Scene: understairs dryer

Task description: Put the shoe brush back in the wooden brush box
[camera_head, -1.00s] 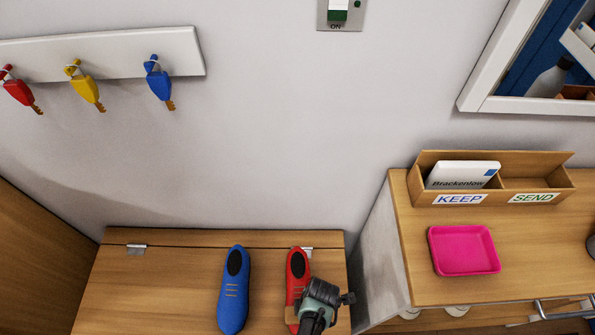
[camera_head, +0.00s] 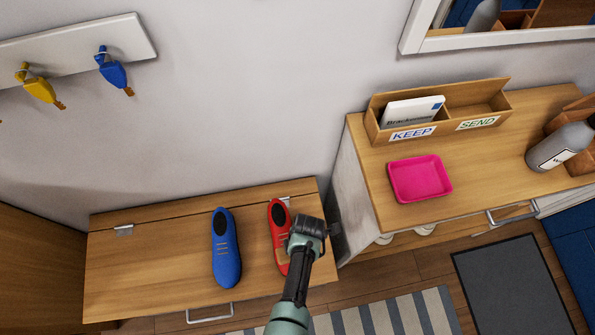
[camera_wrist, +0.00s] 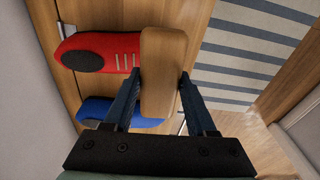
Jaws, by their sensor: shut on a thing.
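My gripper (camera_wrist: 160,80) is shut on the shoe brush (camera_wrist: 162,60), whose plain wooden back fills the space between the two fingers in the wrist view. In the head view my gripper (camera_head: 308,232) is over the right part of the wooden bench, beside the red shoe, and it largely hides the brush. A wooden box-like thing (camera_head: 583,164) shows at the right edge of the cabinet top, partly behind a grey bottle. I cannot tell for sure whether it is the brush box.
A red shoe (camera_head: 277,222) and a blue shoe (camera_head: 226,250) lie on the bench (camera_head: 150,270). A pink tray (camera_head: 420,178), a letter holder (camera_head: 450,112) and the grey bottle (camera_head: 560,147) stand on the higher cabinet (camera_head: 480,165). Its top is clear between tray and bottle.

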